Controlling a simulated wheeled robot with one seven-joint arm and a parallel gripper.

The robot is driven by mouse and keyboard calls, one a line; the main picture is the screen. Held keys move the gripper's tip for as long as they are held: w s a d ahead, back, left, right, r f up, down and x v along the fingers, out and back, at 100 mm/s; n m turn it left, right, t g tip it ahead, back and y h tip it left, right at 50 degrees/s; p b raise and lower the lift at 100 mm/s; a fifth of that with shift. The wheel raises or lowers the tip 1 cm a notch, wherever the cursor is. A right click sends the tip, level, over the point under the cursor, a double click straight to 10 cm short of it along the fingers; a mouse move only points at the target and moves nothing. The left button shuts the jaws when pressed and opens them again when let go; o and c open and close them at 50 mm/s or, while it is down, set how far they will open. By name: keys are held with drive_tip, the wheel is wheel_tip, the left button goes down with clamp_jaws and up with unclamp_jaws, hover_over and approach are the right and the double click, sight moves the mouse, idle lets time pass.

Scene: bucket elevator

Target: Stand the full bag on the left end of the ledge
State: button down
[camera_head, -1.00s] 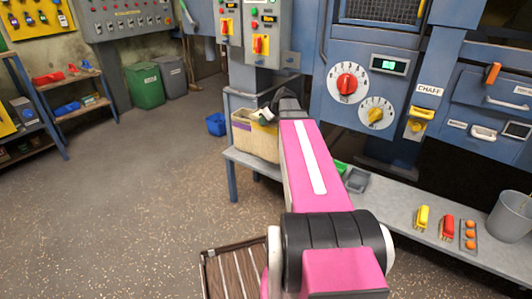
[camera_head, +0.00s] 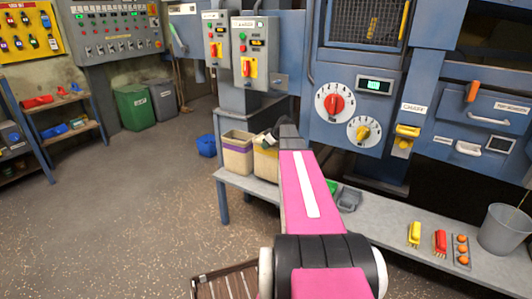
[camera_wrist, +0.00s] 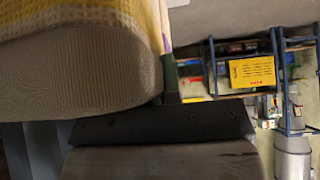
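Two pale woven bags stand side by side at the left end of the grey ledge (camera_head: 400,225). The left bag has a purple band (camera_head: 237,158). The right bag has a yellow upper part (camera_head: 264,166) and is partly hidden by my arm. I cannot tell which is full. My gripper (camera_head: 271,140) is at the top of the yellow bag. In the wrist view, the yellow bag (camera_wrist: 80,75) fills the upper left, close beside a dark finger (camera_wrist: 170,82). The finger gap is hidden, so I cannot tell whether it grips the bag.
A grey scoop (camera_head: 349,200) lies on the ledge right of my arm. A blue bin (camera_head: 206,145) is on the floor; the floor at left is open.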

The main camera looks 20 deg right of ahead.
drive_tip(key=shift+f, duration=1.95)
drive_tip(key=c, duration=1.3)
unclamp_jaws()
drive_tip(key=v, duration=1.2)
drive_tip(key=s+a+f+m+g+h, duration=0.1)
drive_tip(key=s+a+f+m+g, duration=0.1)
drive_tip(key=s+a+f, duration=0.3)
drive_tip(key=s+a+f+m+g+h, duration=0.2)
drive_tip(key=s+a+f, duration=0.4)
drive_tip(key=s+a, duration=0.5)
drive_tip(key=s+a+f+m+g+h, duration=0.1)
drive_tip(key=s+a+f+m+g, duration=0.1)
drive_tip(key=s+a+f, duration=0.3)
drive_tip(key=shift+s+a+f+m+h, duration=0.1)
drive_tip(key=shift+s+a+m, duration=0.15)
drive_tip(key=shift+s+a, duration=0.5)
drive_tip(key=shift+s+a+f+m+h, duration=0.1)
drive_tip(key=shift+s+a+m, duration=0.2)
drive_tip(key=shift+a, duration=0.75)
drive_tip(key=shift+s+a+f+m+h, duration=0.1)
drive_tip(key=shift+s+a+m, duration=0.15)
drive_tip(key=shift+s+a, duration=0.5)
